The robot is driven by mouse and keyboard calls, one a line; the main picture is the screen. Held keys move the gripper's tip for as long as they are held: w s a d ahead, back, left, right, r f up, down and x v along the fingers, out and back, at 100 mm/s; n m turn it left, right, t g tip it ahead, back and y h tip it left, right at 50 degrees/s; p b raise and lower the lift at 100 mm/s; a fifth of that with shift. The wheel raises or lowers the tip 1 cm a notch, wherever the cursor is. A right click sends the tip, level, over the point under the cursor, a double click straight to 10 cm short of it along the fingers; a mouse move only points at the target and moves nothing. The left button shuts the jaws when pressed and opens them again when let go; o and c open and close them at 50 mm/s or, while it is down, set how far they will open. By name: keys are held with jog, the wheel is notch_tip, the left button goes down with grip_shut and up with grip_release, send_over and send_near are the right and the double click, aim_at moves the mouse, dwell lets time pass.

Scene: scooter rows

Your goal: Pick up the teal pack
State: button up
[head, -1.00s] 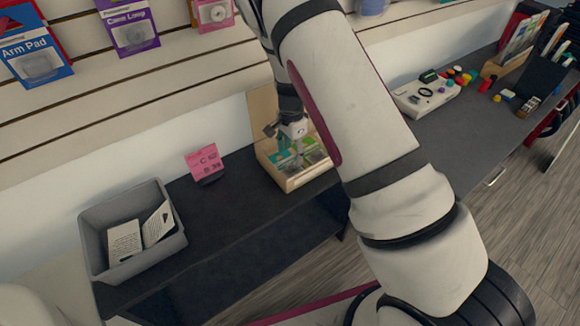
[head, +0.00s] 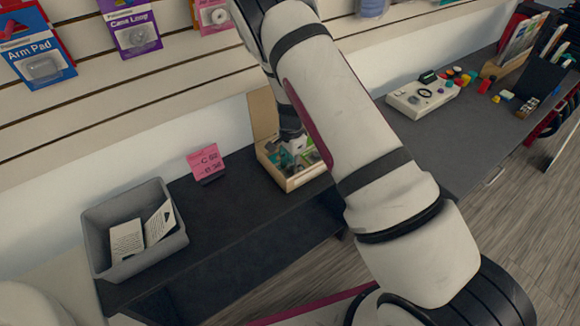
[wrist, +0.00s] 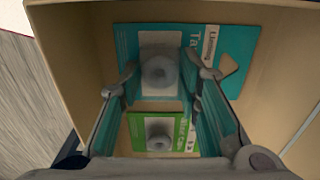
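The teal pack (wrist: 232,58) lies flat in an open cardboard box, its clear grey blister in the middle. My gripper (wrist: 163,72) is inside the box, open, with one finger on each side of that blister. The blister lies between the fingertips in the wrist view; I cannot tell whether they touch it. A green pack (wrist: 187,132) with a similar blister lies nearer, partly hidden by my gripper. In the head view, my gripper (head: 293,142) is low in the box and hides much of the packs.
The cardboard box (head: 296,183) has a raised back flap and walls close around my gripper. A pink sign (head: 206,162) and a grey bin (head: 97,240) with cards stand to the left. A white device (head: 408,103) is to the right on the dark counter (head: 250,215).

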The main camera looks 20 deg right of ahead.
aim_at(291, 164)
notch_tip(291, 164, up, 10)
jog(key=shift+b, duration=0.35)
dwell(0.4)
dwell(1.0)
